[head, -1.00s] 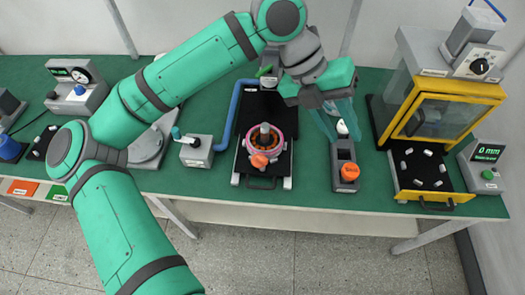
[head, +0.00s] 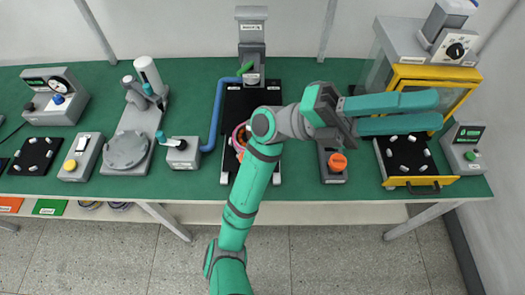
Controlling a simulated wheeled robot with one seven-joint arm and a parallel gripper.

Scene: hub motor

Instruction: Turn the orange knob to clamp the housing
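My gripper (head: 440,110) is open, with two long green fingers apart and pointing right over the yellow-framed cabinet's front tray. Nothing shows between the fingers. The housing (head: 238,137), a pinkish-red ring, is on the black fixture plate (head: 236,104); my arm covers most of it. The orange knob at the fixture's front is mostly or wholly hidden behind my forearm. Another orange knob (head: 337,161) tops a dark grey block right of the fixture, below and left of my gripper, not touched.
The yellow-framed cabinet (head: 433,73) stands at right with its tray (head: 412,186) of small white pieces out front. A green-display gauge (head: 466,150) is at the far right. A blue pipe (head: 215,115) and a teal-handled valve box (head: 184,152) flank the fixture's left.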

